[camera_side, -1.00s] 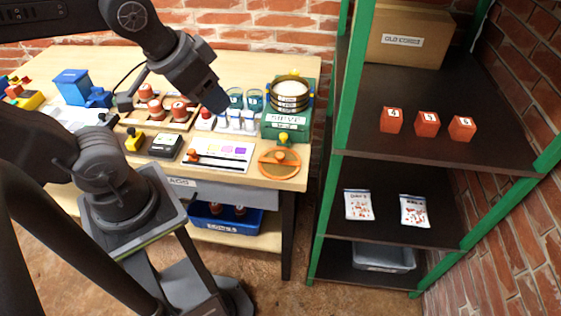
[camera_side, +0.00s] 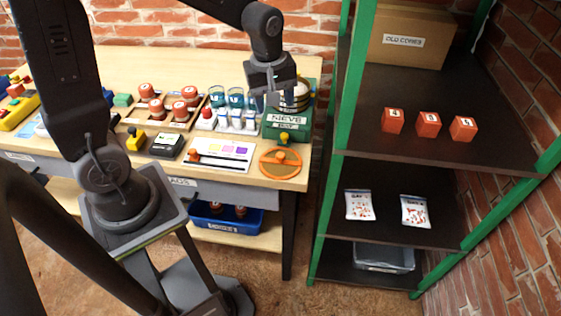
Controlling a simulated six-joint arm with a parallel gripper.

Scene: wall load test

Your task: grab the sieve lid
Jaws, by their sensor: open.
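An orange round disc with a crossbar, which looks like the sieve lid (camera_side: 280,163), lies flat near the table's front right corner. Behind it stands the green sieve unit (camera_side: 286,124), with a stack of dark-rimmed round sieves (camera_side: 296,96) on top. A yellow knob (camera_side: 284,140) sits between the unit and the disc. My gripper (camera_side: 273,103) is open and points down just left of the sieve stack, partly covering it. It is behind and above the orange disc, apart from it. I cannot tell whether the fingers touch the stack.
Blue-green cups (camera_side: 236,97) and white-capped vials (camera_side: 235,121) stand close to the left of my gripper. The green shelf post (camera_side: 338,120) rises just right of the table. Red numbered blocks (camera_side: 428,124) sit on the shelf.

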